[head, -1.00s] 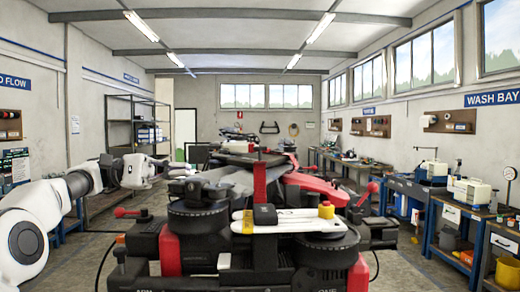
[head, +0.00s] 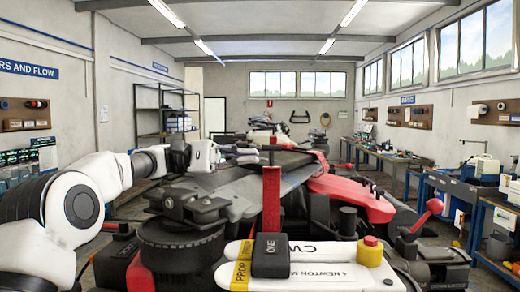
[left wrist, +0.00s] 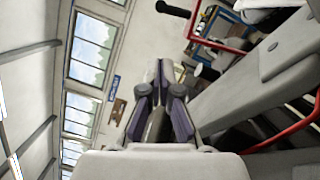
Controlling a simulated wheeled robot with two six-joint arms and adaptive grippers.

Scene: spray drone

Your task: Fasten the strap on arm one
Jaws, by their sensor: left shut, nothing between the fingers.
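The drone's nearest arm fills the lower middle of the head view, with a black motor (head: 180,245) at left. A black block marked ONE (head: 270,256) sits across white pieces (head: 335,274) marked CW and NEWTON, beside a yellow PROP label (head: 242,268). A red post (head: 271,205) stands upright behind the block. I cannot clearly pick out the strap. My left gripper (head: 222,155) is at the end of the white arm, beyond the motor and apart from the block. In the left wrist view its fingers (left wrist: 160,72) are together and empty. My right gripper is not in view.
A red-topped yellow knob (head: 370,250) and a red-knobbed lever (head: 428,212) stand up at right. The drone's red and grey body (head: 345,198) lies behind. Blue workbenches (head: 450,195) line the right wall; a shelf rack (head: 163,115) stands at back left.

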